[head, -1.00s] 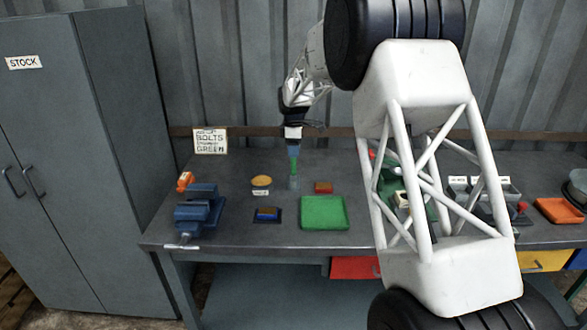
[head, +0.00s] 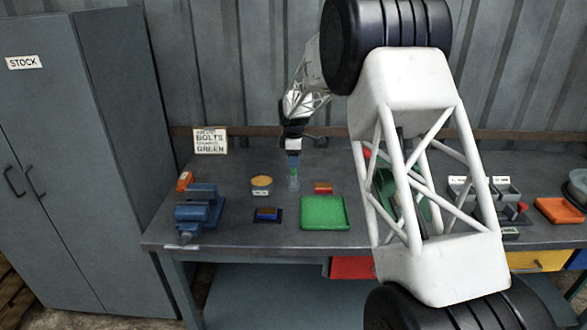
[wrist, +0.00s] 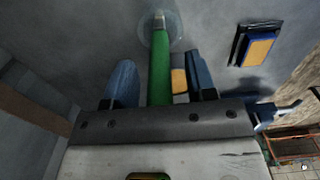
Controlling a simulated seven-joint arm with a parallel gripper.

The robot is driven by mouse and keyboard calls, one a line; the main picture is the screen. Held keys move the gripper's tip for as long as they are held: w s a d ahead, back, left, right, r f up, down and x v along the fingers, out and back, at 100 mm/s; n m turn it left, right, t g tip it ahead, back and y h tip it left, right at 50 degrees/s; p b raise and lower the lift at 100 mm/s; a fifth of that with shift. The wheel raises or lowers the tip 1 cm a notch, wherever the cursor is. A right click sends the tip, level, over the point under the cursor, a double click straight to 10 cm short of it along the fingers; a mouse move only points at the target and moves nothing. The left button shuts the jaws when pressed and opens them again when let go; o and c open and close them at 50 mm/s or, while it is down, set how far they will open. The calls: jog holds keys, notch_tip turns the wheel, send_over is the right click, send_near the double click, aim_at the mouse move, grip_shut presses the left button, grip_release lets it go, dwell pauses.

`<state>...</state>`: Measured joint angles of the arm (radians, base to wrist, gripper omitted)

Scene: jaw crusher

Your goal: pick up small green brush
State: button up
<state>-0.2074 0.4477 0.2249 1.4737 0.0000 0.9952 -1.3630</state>
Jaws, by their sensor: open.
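The small green brush (wrist: 160,65) stands in a clear glass or jar (head: 293,183) on the bench, left of the bench's middle. In the head view, only a short green part of the brush (head: 294,171) shows below my gripper (head: 293,160). In the wrist view, the green handle runs between the two blue fingers of my gripper (wrist: 161,80), and a gap shows on each side of it. The glass rim (wrist: 176,28) shows around its far end. My gripper is open around the brush's upper part. The handle's near end is hidden by the gripper body.
A blue vise (head: 200,212) stands at the left edge. A sign (head: 210,141) stands behind.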

grip_shut()
jog(key=shift+r, duration=5)
